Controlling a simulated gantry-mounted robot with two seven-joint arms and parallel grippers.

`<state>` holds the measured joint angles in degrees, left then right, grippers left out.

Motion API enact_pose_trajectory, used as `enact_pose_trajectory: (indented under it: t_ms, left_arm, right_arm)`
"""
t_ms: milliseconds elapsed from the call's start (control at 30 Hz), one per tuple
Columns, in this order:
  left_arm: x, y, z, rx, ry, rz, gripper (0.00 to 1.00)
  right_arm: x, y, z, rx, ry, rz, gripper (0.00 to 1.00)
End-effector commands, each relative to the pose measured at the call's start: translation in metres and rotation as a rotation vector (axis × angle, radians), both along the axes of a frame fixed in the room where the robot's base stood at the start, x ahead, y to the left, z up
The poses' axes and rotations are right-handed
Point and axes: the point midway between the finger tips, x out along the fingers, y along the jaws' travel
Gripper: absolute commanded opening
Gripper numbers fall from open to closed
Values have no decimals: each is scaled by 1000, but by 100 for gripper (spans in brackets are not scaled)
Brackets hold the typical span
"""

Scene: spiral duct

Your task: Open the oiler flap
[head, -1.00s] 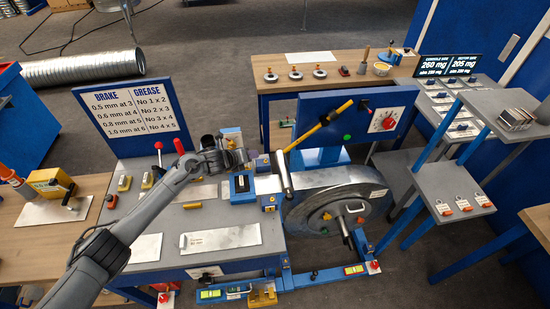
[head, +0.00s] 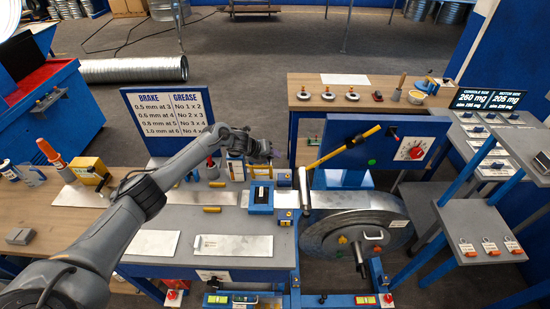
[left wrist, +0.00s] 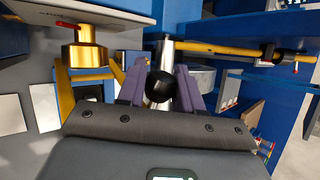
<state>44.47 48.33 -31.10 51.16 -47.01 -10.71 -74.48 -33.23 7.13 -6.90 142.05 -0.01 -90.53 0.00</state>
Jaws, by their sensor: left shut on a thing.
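My left gripper (head: 270,152) reaches in over the back right of the grey bench. In the left wrist view its two purple fingers (left wrist: 160,90) stand either side of a black ball knob (left wrist: 159,87) and are shut on it. A bright metal cylinder (left wrist: 166,52) is just behind the knob. A brass cup with a red lever (left wrist: 85,55) is at the upper left there, apart from the fingers. I cannot tell which part is the oiler flap; the gripper hides the knob in the head view. My right gripper is not in view.
A blue box (head: 261,197) stands on the bench below the gripper. To its right are an upright metal roller (head: 304,188), a yellow lever (head: 345,146) on a blue panel, and a large metal coil (head: 350,222). A brake and grease sign (head: 170,107) stands at the back.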

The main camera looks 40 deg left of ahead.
Motion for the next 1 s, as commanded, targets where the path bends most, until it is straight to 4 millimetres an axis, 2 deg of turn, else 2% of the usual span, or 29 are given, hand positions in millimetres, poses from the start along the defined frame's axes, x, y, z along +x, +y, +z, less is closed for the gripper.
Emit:
enact_pose_trajectory:
  t_ms: [167, 200, 333, 767, 1000]
  left_arm:
    - [0, 2, -2, 3, 1, 4, 0]
    - [0, 2, -2, 4, 2, 4, 40]
    - [0, 1, -1, 3, 2, 3, 60]
    - [-3, 2, 3, 3, 0, 1, 60]
    - [-20, 5, 20, 5, 2, -1, 60]
  right_arm:
    - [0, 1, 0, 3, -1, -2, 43]
    - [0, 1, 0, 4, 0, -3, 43]
    - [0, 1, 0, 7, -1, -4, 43]
    - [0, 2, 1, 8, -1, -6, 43]
    - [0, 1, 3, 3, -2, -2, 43]
